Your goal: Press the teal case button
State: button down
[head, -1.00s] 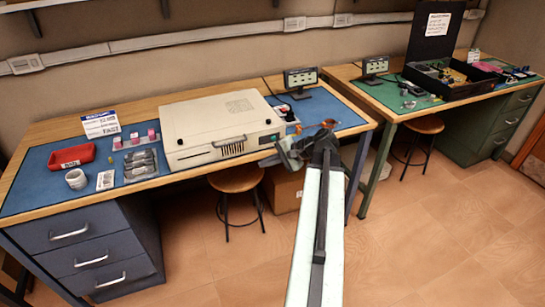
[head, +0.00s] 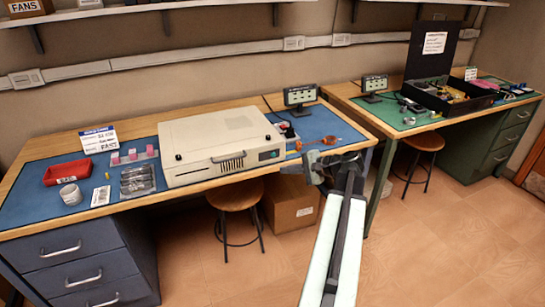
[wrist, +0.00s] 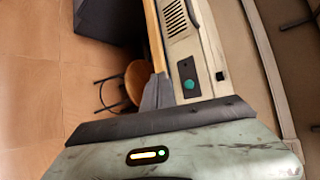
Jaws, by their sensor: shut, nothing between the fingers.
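The teal case button (wrist: 189,85) shows in the wrist view as a round teal disc on a dark panel in the case's front face. In the head view the panel (head: 268,155) is small, at the right end of the front of the beige case (head: 215,138). My gripper (head: 292,168) is shut and empty. In the head view it appears just right of the case's front right corner, near the bench edge. In the wrist view the button appears beyond the gripper's dark edge. I see no contact with the button.
The case stands on a blue mat with a red tray (head: 67,172), a white cup (head: 70,194) and a small monitor (head: 300,95) around it. A stool (head: 235,194) and a cardboard box (head: 292,204) are below the bench. Floor at the right front is clear.

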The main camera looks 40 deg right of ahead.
send_near(267, 159)
jog(key=a+x, duration=0.1)
jog(key=x, duration=0.3)
jog(key=shift+s+d, duration=0.2)
jog(key=shift+s, duration=0.25)
jog(key=shift+w, duration=0.1)
dwell(1.3)
jog(key=shift+w+d, duration=0.15)
jog(key=shift+w, duration=0.1)
jog(key=shift+w+d, duration=0.15)
jog(key=shift+w, duration=0.25)
dwell(0.6)
dwell(0.3)
jog(key=shift+s+a, duration=0.35)
jog(key=shift+s, duration=0.45)
